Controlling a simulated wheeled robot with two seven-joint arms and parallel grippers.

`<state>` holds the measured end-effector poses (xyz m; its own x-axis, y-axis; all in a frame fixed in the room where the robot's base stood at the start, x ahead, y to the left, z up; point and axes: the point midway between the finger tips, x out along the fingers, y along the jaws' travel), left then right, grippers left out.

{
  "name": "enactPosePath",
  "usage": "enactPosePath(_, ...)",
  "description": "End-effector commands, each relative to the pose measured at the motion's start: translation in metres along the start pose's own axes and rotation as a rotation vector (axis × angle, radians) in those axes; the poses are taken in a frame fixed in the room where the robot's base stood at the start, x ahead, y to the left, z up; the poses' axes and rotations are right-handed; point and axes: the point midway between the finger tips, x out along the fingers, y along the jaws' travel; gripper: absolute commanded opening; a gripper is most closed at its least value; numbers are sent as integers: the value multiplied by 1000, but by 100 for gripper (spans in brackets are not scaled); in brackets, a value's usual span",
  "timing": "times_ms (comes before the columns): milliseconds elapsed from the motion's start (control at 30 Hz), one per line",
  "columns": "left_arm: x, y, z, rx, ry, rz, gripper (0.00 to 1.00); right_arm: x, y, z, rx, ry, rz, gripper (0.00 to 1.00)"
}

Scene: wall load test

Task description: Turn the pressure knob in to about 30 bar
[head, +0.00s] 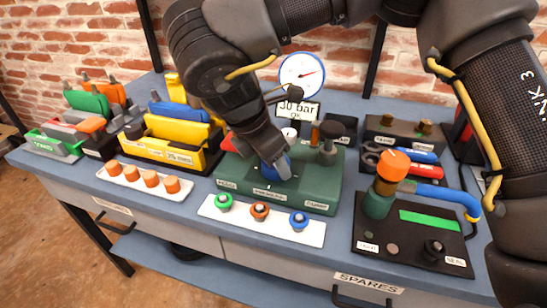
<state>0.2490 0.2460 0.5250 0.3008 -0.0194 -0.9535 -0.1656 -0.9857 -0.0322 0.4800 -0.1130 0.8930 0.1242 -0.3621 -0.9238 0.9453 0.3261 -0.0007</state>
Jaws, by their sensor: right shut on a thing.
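The green pump block (318,182) stands on the bench in the middle of the head view. A blue knob (281,172) sits on its top. My right gripper (272,160) comes down from above and is shut on this knob, hiding much of it. Behind the block is a round white pressure gauge (302,74) with a red needle pointing right and slightly up. My left gripper is not in view.
In front lies a white strip (262,222) with green, orange and blue fittings. At left are a yellow tool box (180,150) and a strip of orange caps (144,180). At right stands a black board (405,243) with an orange-topped part (394,166). My arm covers the upper right.

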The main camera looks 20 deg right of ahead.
Motion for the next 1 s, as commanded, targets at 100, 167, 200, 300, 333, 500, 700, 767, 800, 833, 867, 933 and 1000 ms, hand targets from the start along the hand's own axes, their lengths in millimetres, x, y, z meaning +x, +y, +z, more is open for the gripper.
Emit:
enactPosePath(100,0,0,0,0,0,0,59,1,-1,1,-1,-3,-6,29)
enactPosePath(167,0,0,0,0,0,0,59,1,-2,1,-1,-3,-6,29)
enactPosePath(200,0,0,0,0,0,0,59,1,-2,1,-1,-3,-6,53)
enactPosePath(300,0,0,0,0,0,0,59,1,-1,1,-1,-3,-5,66)
enactPosePath(333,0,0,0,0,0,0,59,1,-1,0,-2,-2,-4,70)
enactPosePath(500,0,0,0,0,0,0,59,0,0,0,-2,-2,-2,74)
enactPosePath(700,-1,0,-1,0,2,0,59,-4,0,0,-2,-1,0,74)
enactPosePath(767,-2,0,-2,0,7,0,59,-11,0,1,-2,-2,2,74)
enactPosePath(800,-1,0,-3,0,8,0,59,-17,0,1,-1,-2,3,74)
enactPosePath(833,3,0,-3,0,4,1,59,-22,0,1,0,-2,3,74)
enactPosePath(867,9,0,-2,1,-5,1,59,-28,0,1,0,-2,3,74)
enactPosePath(933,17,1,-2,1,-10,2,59,-43,0,1,-1,-3,4,74)
enactPosePath(1000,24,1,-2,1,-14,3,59,-58,0,1,0,-3,3,74)
